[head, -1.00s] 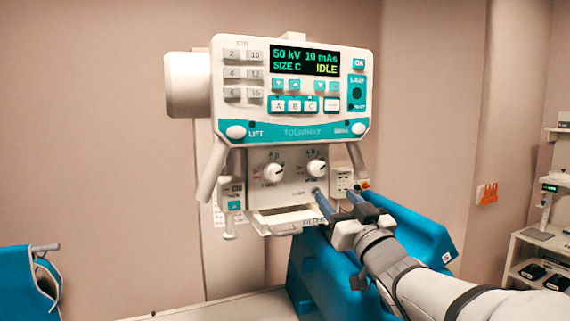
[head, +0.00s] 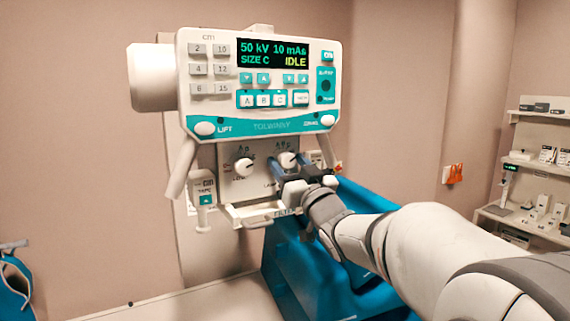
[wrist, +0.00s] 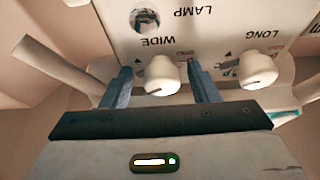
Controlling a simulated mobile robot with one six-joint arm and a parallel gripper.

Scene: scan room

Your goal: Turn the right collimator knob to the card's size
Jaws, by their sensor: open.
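The collimator panel (head: 228,183) hangs below the console and carries two white knobs. The right knob (head: 287,159) is partly covered by my gripper (head: 288,166) in the head view. In the upside-down wrist view, this knob (wrist: 162,77), by the word WIDE, shows between my two blue fingers (wrist: 160,72). The fingers are open, one on each side, with a visible gap to it. The left knob (head: 244,166), labelled LONG in the wrist view (wrist: 257,70), is outside the fingers. The console display (head: 273,54) reads SIZE C and IDLE. I cannot make out a size card.
The console (head: 262,125) overhangs the knobs closely, with handles at its sides. A small tray or rail (head: 262,214) sticks out below the panel. A blue padded piece (head: 290,265) stands beneath my arm. Shelves (head: 535,150) stand far right.

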